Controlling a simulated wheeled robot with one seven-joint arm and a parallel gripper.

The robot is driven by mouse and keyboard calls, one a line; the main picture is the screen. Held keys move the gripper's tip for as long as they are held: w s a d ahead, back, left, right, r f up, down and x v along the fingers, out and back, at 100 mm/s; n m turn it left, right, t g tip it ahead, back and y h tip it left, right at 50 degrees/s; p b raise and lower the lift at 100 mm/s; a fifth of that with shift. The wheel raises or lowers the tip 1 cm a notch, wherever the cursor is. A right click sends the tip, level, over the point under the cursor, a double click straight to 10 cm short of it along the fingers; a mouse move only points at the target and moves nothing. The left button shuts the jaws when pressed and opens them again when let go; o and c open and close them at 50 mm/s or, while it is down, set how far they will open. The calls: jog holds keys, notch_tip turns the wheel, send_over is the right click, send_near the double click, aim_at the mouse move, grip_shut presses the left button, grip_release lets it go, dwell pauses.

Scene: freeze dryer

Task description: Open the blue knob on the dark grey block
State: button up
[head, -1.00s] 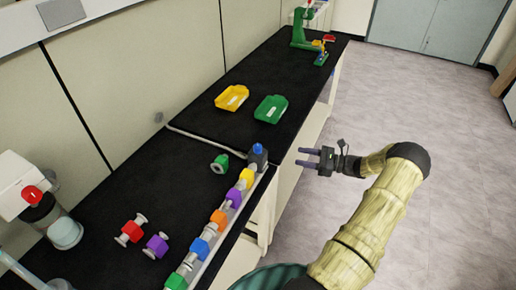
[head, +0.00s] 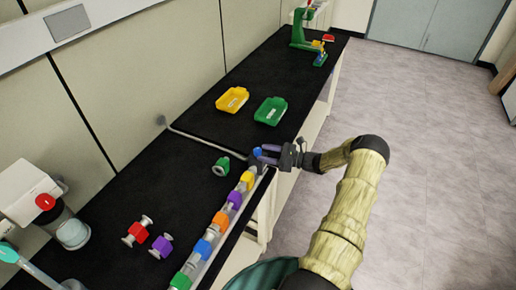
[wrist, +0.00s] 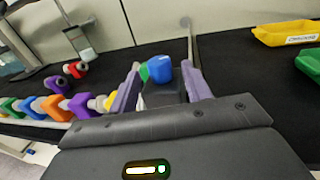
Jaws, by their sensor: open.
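The blue knob (head: 257,152) sits on top of the dark grey block (head: 258,164) at the far end of the row of coloured valves. In the wrist view the blue knob (wrist: 160,69) stands between the two purple fingers, and the dark grey block (wrist: 165,93) shows below it. My gripper (head: 268,155) is open, with one finger on either side of the knob and block. In the wrist view my gripper (wrist: 163,85) has gaps beside the knob; I cannot tell if either finger touches it. The block is partly hidden by the fingers in the head view.
A row of coloured valves, with a yellow one (head: 247,178) nearest the block, runs along the bench edge. A green-ringed part (head: 221,167) lies left of the block. Yellow (head: 232,100) and green (head: 270,111) trays stand beyond. A thin pipe (head: 205,140) crosses the bench.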

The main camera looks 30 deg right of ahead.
aim_at(258, 150)
jog(key=shift+p+x, duration=0.5)
jog(key=shift+x, duration=1.4)
jog(key=c, duration=0.9)
jog(key=shift+r+m+t+h+p, duration=0.2)
jog(key=shift+m+t+h+p, duration=1.1)
jog(key=shift+m+t+h, duration=0.15)
jog(key=shift+c, duration=0.2)
jog(key=shift+m+t+h+p, duration=0.55)
jog(key=shift+m+h+p, duration=0.3)
jog(key=shift+h, duration=0.3)
jog(key=shift+f+h, duration=0.15)
jog(key=shift+h, duration=0.15)
